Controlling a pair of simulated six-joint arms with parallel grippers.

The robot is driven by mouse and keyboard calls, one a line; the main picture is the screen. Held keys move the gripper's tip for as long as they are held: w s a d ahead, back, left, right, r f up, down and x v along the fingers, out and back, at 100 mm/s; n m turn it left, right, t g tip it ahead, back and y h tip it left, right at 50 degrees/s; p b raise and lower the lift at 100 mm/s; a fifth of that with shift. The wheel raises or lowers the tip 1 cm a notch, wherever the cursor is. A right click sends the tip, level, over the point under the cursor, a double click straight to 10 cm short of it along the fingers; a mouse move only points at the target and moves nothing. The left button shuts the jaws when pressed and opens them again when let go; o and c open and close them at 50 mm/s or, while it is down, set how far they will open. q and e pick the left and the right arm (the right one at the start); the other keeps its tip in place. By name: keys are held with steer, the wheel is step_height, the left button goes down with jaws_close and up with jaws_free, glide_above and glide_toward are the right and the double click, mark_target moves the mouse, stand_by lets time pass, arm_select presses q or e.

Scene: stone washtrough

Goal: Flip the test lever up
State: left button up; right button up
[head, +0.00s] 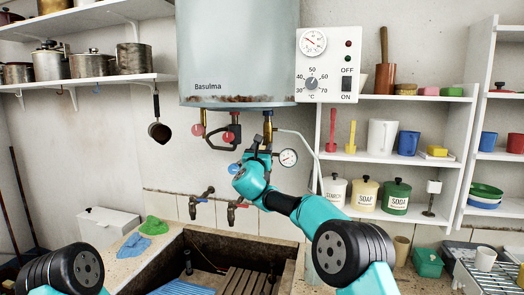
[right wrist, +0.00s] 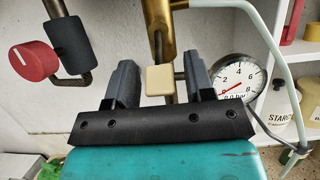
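A small cream tab (right wrist: 160,80), which looks like the test lever's end, sits below a brass valve (right wrist: 158,25) in the right wrist view. My right gripper (right wrist: 160,72) is open. Its two dark fingers stand on either side of the tab, with a visible gap on the left and a smaller one on the right. In the head view my right gripper (head: 260,148) is just under the brass valve (head: 268,122) below the boiler, and the tab cannot be made out there. My left arm shows only at the bottom left; its gripper is out of view.
A pressure gauge (head: 288,157) on a pale pipe is close right of my right gripper. A red knob (right wrist: 34,61) is to its left in the wrist view. The boiler (head: 238,50) hangs above. Taps (head: 238,207) and the stone trough (head: 190,240) are below.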

jaws_close()
stand_by(0.4)
steer(key=shift+s+a+r+g+y, duration=0.15)
steer(key=shift+r+g+y, duration=0.15)
steer(key=shift+g, duration=0.35)
steer(key=shift+s+d+r+g+y, duration=0.15)
steer(key=shift+r+g, duration=0.2)
steer(key=shift+g, duration=0.35)
steer(key=shift+s+a+r+g+y, duration=0.15)
steer(key=shift+r+g+y, duration=0.15)
steer(key=shift+g, duration=0.35)
steer(key=shift+o, duration=0.7)
jaws_free()
steer(key=shift+s, duration=0.1)
steer(key=v, duration=1.7)
